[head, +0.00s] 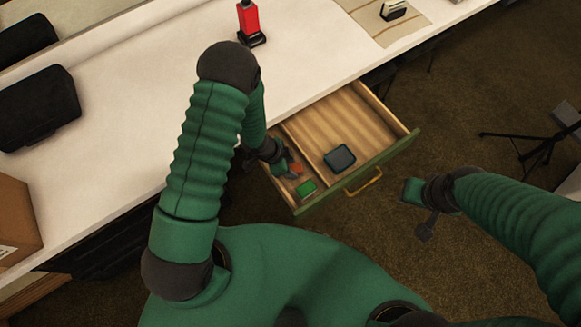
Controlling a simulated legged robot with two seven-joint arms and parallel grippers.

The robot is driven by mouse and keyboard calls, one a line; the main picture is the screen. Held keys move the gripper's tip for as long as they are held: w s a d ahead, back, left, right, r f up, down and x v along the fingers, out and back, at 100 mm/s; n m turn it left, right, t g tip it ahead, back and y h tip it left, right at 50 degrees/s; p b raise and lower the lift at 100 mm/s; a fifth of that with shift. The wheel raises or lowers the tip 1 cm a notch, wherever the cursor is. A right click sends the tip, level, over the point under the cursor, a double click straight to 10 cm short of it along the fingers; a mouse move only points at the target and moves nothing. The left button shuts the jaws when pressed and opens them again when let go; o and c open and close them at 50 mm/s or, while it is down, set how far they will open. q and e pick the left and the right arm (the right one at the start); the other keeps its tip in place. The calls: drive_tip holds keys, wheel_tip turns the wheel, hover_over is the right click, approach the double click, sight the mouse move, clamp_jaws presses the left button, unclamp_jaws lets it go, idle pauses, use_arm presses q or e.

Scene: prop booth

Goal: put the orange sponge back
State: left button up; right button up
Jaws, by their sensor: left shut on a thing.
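The orange sponge (296,168) is a small orange block at the narrow left compartment of the open drawer (372,163). My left gripper (289,171) reaches down into that compartment and is shut on the orange sponge. The fingers partly hide it, and I cannot tell whether it touches the drawer floor. A green sponge (306,188) lies in the same compartment, nearer the drawer front. My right gripper (416,211) is over the floor, right of the drawer and apart from it; its jaw opening is unclear.
A dark teal box (340,158) lies in the wider drawer compartment. The white counter (120,140) carries a red bottle (248,20), a mat (408,28) with a small dark-and-white item, and black cases (38,108). A tripod stand (545,143) is at right. Bare floor lies around the drawer.

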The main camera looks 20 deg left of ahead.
use_arm(q)
clamp_jaws()
drive_tip(key=shift+s+r, duration=0.1)
drive_tip(key=shift+s, duration=0.1)
drive_tip(key=o, duration=0.9)
unclamp_jaws()
drive_tip(key=shift+a+f, duration=0.1)
drive_tip(key=shift+f, duration=0.1)
drive_tip(key=o, duration=0.4)
drive_tip(key=shift+w, duration=0.1)
use_arm(e)
drive_tip(key=shift+s, duration=0.15)
use_arm(q)
drive_tip(key=shift+r, duration=0.1)
